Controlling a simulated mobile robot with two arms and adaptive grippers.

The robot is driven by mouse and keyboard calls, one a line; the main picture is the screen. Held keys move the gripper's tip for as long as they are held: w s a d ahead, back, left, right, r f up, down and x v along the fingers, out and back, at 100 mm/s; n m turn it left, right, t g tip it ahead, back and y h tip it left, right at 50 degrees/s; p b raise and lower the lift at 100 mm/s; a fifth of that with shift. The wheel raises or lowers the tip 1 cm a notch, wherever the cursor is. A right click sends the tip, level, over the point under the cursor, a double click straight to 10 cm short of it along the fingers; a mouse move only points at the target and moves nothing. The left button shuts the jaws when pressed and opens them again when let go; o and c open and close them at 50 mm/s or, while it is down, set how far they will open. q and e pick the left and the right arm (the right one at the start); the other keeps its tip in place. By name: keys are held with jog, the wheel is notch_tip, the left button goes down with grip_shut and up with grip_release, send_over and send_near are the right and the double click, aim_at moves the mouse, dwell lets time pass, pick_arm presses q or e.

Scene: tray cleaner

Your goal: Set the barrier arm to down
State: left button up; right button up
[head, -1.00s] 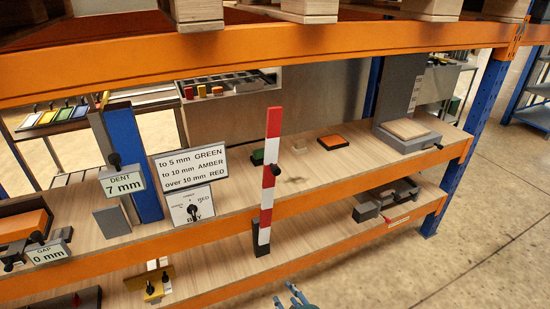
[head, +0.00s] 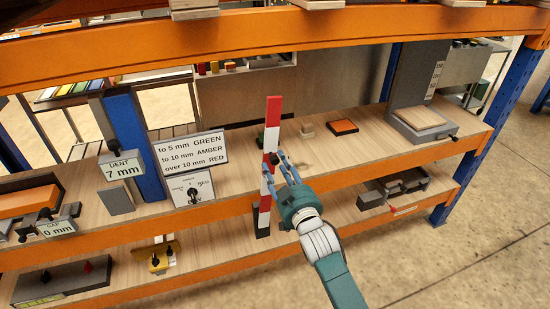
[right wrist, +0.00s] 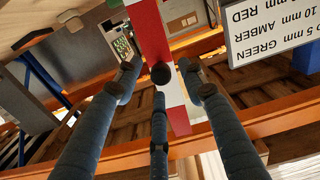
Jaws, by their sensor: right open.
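The red and white striped barrier arm (head: 273,112) stands upright at the front edge of the middle shelf, on a dark post. It also shows in the right wrist view (right wrist: 151,32), where a round black knob (right wrist: 160,73) sits on its face. My right gripper (head: 281,158) is open in front of the barrier arm, at about its middle height. In the right wrist view its three fingers (right wrist: 159,78) are spread around the knob, and nothing is clamped. I cannot tell whether a fingertip touches the arm. My left gripper is out of view.
A rule sign (head: 190,153) and a panel with a dial (head: 192,188) stand left of the barrier arm. A green block, a pale block (head: 306,130) and an orange-topped block (head: 343,127) sit behind it.

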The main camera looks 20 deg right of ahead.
jog(key=shift+w+a, duration=0.1)
jog(key=shift+w, duration=1.3)
grip_shut()
